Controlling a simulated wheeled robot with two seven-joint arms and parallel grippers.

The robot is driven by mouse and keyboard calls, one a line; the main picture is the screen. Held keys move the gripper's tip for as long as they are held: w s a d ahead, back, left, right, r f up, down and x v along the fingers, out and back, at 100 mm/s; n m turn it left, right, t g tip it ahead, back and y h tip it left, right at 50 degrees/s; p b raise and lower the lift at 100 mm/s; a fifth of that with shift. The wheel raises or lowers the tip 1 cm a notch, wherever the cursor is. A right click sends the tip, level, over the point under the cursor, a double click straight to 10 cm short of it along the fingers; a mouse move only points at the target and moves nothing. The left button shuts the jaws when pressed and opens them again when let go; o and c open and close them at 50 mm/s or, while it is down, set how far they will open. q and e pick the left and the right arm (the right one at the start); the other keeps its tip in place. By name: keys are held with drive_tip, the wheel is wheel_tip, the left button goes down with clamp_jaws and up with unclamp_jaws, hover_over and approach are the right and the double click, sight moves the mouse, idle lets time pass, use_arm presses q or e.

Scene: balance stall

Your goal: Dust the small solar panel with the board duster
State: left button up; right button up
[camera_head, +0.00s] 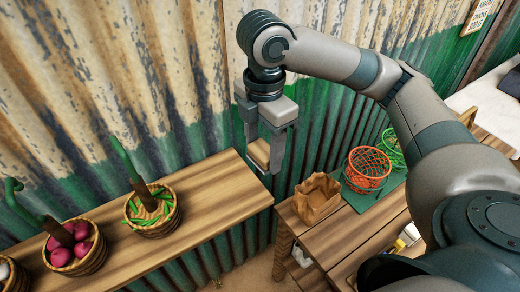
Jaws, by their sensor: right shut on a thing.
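My right gripper (265,158) hangs from the arm that comes in from the right, in front of the corrugated wall. It is shut on a tan block, the board duster (259,151), held in the air near the right end of the wooden shelf. The fingers hide part of the duster. I cannot make out the small solar panel for sure. My left gripper is not in view.
The shelf (215,205) holds a basket of green pods (152,222) and a basket of purple-red produce (78,252). A paper bag (316,198), an orange wire basket (366,170) and a green one (396,143) stand on the right table. The shelf's right end is clear.

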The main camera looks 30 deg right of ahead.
drive_tip(key=o, duration=0.4)
drive_tip(key=shift+c, duration=1.4)
drive_tip(key=shift+f, duration=0.15)
drive_tip(key=m, duration=0.1)
drive_tip(key=f+m, duration=0.1)
drive_tip(key=m, duration=0.1)
drive_tip(key=a+m, duration=0.1)
drive_tip(key=shift+w+f, duration=0.3)
drive_tip(key=shift+f, duration=0.1)
drive_tip(key=f+m, duration=0.2)
drive_tip(key=m, duration=0.2)
drive_tip(key=a+f+m, duration=0.1)
drive_tip(key=m, duration=0.3)
drive_tip(key=w+a+f+m, duration=0.1)
drive_tip(key=f+m, duration=0.1)
drive_tip(key=m, duration=0.2)
drive_tip(key=shift+a+f, duration=0.2)
drive_tip(key=shift+f, duration=0.1)
drive_tip(key=m, duration=0.1)
drive_tip(key=f+m, duration=0.1)
drive_tip(key=m, duration=0.1)
drive_tip(key=shift+w+a+f, duration=0.15)
drive_tip(key=shift+a+f, duration=0.05)
drive_tip(key=shift+a, duration=0.1)
drive_tip(key=shift+d, duration=0.15)
